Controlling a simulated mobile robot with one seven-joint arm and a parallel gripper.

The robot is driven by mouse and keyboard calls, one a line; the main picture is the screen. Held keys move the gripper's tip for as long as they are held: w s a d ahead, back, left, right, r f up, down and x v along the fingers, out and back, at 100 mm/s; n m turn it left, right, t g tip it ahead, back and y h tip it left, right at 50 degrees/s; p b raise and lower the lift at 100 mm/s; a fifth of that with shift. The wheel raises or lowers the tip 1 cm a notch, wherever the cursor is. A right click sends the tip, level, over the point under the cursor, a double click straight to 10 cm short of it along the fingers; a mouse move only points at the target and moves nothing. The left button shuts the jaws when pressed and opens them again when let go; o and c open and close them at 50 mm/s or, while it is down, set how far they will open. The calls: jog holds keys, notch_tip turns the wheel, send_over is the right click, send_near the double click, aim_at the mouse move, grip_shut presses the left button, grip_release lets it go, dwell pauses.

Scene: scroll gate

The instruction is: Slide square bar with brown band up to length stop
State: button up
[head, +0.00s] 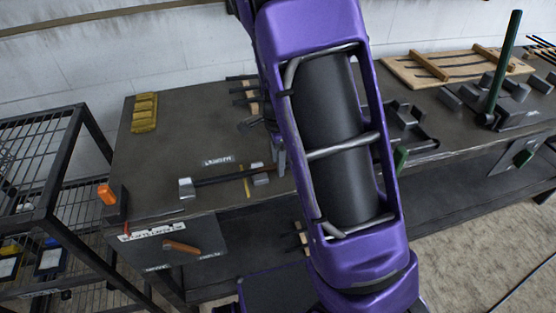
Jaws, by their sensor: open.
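A dark slender bar (222,179) lies on the left half of the dark workbench (150,170). Its left end is at a pale metal block (186,188), which looks like the length stop; whether they touch is too small to tell. Its right part lies near a small grey support block (260,180), by a brownish strip (246,188); whether that strip is the bar's band is unclear. My gripper (278,157) shows only in part at the left edge of my purple arm, just right of the support block. It is open; its fingertips are mostly hidden.
Several dark bars (240,90) stick out behind my arm. A yellow ribbed block (144,112) sits at the back left. A green post (505,65) stands right. A wire rack (45,200) is left.

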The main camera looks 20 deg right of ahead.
grip_shut()
jog(key=shift+a+r, duration=0.1)
jog(key=shift+a, duration=0.1)
dwell(1.4)
jog(key=shift+a+p, duration=0.4)
jog(key=shift+a, duration=0.4)
jog(key=shift+d, duration=0.1)
grip_release()
